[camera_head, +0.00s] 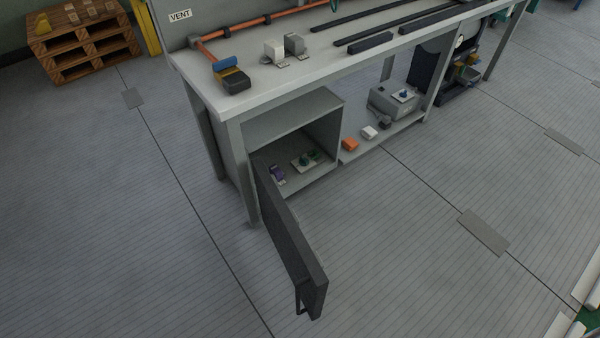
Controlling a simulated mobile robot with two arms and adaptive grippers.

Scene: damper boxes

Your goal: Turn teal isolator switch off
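Inside the open cabinet under the workbench, a pale plate (298,164) carries small teal-green knob-like parts (308,157), which look like the teal isolator switch. They are too small to tell which way the knob is turned. A second switch-like part with a blue knob (403,94) sits on a grey box (385,103) on the lower shelf, right of the cabinet. Neither of my grippers shows in this view.
The cabinet's dark door (288,235) stands open toward the front. A purple item (277,173) lies beside the plate. Orange (350,145) and white (369,132) blocks lie on the lower shelf. The workbench (270,82) is above; the floor in front is clear.

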